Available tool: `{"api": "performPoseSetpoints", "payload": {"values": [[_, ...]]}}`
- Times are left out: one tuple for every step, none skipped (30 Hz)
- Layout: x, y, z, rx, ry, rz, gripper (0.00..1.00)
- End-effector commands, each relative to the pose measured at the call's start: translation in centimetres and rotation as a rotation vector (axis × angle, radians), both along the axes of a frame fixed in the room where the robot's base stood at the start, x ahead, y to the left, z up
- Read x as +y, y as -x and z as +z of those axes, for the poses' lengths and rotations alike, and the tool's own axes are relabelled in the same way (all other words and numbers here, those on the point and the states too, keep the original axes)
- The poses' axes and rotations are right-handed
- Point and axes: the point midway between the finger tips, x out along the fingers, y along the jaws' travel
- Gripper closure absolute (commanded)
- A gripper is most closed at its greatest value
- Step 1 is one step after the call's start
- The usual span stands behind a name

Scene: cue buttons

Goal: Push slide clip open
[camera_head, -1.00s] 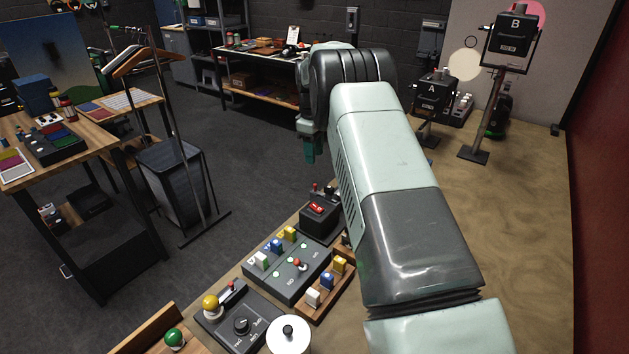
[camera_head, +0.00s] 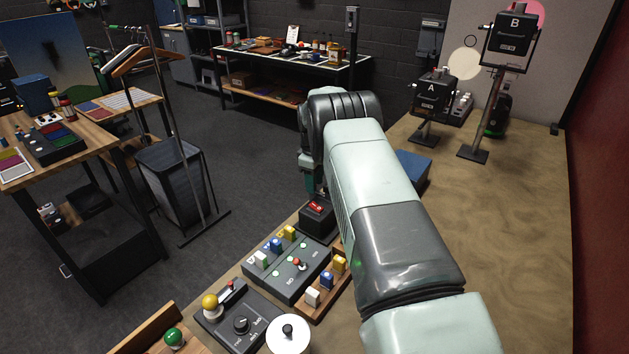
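My gripper (camera_head: 311,182) hangs at the end of my arm, low over the far end of the row of control boxes. Only a small teal part of it shows, and whether its fingers are open or shut cannot be made out. Just below and nearer is a black box with a red switch (camera_head: 316,210); touching or apart cannot be told. No part is clearly recognisable as the slide clip. A grey panel (camera_head: 304,285) nearer to the camera bears white, blue and yellow pieces, green lights and a red-tipped lever. What lies behind my arm and gripper is hidden.
A wooden tray (camera_head: 318,313) with white, blue and yellow pieces sits right of the panel. A dial box (camera_head: 241,325) with a yellow ball, a white cylinder (camera_head: 288,340) and a green ball (camera_head: 174,338) are nearer. A blue object (camera_head: 413,170) lies right of my arm.

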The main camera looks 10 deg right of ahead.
Motion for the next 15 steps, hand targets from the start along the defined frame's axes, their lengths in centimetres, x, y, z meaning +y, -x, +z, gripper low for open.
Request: {"api": "performPoseSetpoints", "payload": {"values": [[0.0,0.0,0.01,0.0,0.0,0.0,0.61],[0.0,0.0,0.02,0.0,0.0,0.0,0.61],[0.0,0.0,0.02,0.0,0.0,0.0,0.67],[0.0,0.0,0.02,0.0,0.0,0.0,0.72],[-0.01,0.01,0.02,0.0,0.0,0.0,0.76],[-0.01,0.01,0.03,0.0,0.0,0.0,0.82],[0.0,0.0,0.03,0.0,0.0,0.0,0.87],[-0.01,0.01,0.03,0.0,0.0,0.0,0.92],[-0.01,0.01,0.03,0.0,0.0,0.0,0.98],[-0.01,0.01,0.03,0.0,0.0,0.0,1.0],[-0.01,0.01,0.03,0.0,0.0,0.0,1.0],[-0.01,0.0,0.04,0.0,0.0,0.0,1.0],[-0.01,0.0,0.04,0.0,0.0,0.0,1.0],[-0.01,0.0,0.04,0.0,0.0,0.0,1.0],[-0.01,0.0,0.04,0.0,0.0,0.0,1.0]]}}
